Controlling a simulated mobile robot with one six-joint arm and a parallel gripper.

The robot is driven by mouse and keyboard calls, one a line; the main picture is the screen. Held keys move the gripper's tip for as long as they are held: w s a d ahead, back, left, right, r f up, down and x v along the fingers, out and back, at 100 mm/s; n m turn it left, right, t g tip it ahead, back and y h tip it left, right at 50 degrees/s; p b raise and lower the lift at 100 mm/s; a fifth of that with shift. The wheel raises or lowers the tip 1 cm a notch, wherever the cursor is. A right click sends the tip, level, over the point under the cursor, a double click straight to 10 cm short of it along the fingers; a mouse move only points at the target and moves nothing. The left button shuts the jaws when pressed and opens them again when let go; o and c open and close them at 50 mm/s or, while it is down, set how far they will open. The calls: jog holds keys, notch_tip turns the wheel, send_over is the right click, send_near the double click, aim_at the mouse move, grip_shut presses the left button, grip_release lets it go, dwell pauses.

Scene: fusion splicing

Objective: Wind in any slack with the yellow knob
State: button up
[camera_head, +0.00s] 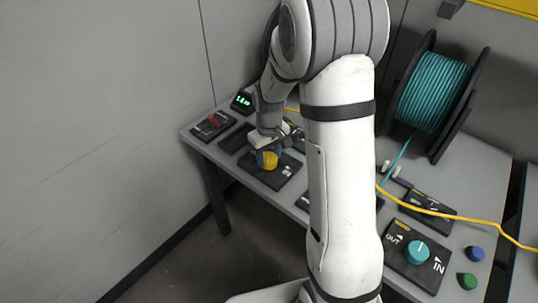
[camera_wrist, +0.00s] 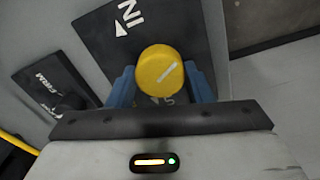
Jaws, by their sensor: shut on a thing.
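The yellow knob (camera_wrist: 160,70) sits on a dark plate (camera_wrist: 128,32) marked "IN" with an arrow. A white line on its top runs slantwise. In the wrist view my gripper (camera_wrist: 160,85) has its blue fingers on both sides of the knob, shut on it. In the head view the yellow knob (camera_head: 268,158) is under my gripper (camera_head: 266,150) at the left part of the bench. A yellow fibre (camera_head: 460,217) runs across the right part of the bench and passes behind my arm. My arm hides the middle of the bench, so slack there cannot be told.
A teal cable reel (camera_head: 434,92) stands at the back right. A teal knob (camera_head: 418,252) on an OUT/IN plate, a blue button (camera_head: 474,254) and a green button (camera_head: 467,281) are at the right. A small green display (camera_head: 242,101) and a red switch (camera_head: 213,121) are at the left, near the wall.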

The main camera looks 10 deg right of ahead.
aim_at(269, 157)
jog(key=shift+m, duration=0.3)
jog(key=m, duration=0.5)
jog(key=shift+m+b, duration=0.3)
jog(key=shift+b, duration=0.1)
jog(key=shift+m, duration=2.6)
jog(key=o, duration=1)
notch_tip(269, 157, up, 8)
jog(key=shift+f, duration=0.1)
